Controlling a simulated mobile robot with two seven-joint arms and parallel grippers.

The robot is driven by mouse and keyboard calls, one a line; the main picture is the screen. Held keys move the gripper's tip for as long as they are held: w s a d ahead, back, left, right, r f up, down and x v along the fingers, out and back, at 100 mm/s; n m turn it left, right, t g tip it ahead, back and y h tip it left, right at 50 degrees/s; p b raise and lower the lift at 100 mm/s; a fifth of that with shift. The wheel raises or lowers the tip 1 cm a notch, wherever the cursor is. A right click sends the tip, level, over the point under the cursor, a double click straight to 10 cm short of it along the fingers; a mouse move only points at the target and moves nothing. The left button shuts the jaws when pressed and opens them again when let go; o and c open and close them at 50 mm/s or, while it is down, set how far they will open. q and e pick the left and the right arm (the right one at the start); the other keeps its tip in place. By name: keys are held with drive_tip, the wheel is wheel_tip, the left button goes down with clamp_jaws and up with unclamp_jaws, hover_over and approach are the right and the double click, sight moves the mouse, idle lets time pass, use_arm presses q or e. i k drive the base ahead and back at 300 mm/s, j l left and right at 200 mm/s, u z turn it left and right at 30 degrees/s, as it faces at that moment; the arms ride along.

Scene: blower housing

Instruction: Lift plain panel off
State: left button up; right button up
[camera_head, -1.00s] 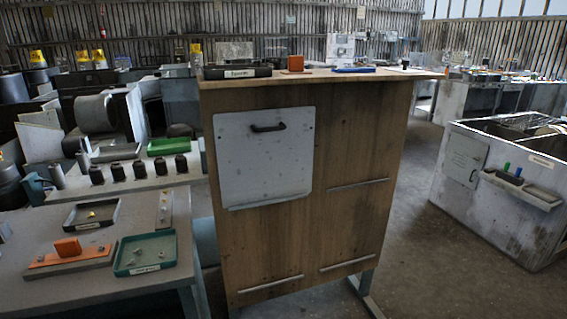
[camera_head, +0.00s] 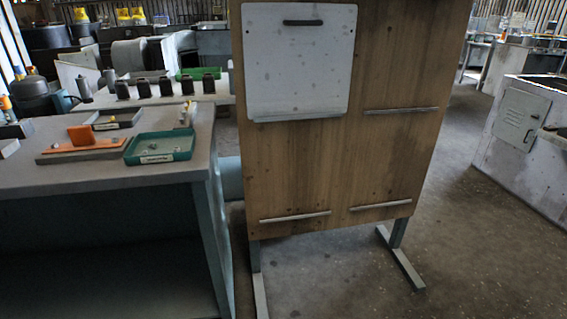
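The plain panel (camera_head: 298,70) is a pale grey, speckled square plate with a dark handle (camera_head: 303,22) near its top edge. It sits flat against the upper left of an upright wooden board (camera_head: 400,150), with its lower edge at a thin ledge (camera_head: 298,116). Small dark spots show near its upper corners; I cannot tell whether they are holes or fasteners. Neither of my grippers is in view, and nothing is touching the panel.
The board stands on grey metal legs (camera_head: 400,262) with feet on the floor. Three empty ledges, one of them a right-hand ledge (camera_head: 401,110), cross the board. A workbench (camera_head: 100,180) with a green tray (camera_head: 160,148) stands at left. A white cabinet (camera_head: 520,125) stands at right. Floor between is clear.

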sight(299, 58)
drive_tip(key=i+l+z, duration=0.15)
drive_tip(key=i, duration=0.3)
drive_tip(key=i+l+z, duration=0.2)
drive_tip(key=i, duration=0.3)
drive_tip(key=k+j, duration=0.05)
drive_tip(key=j, duration=0.05)
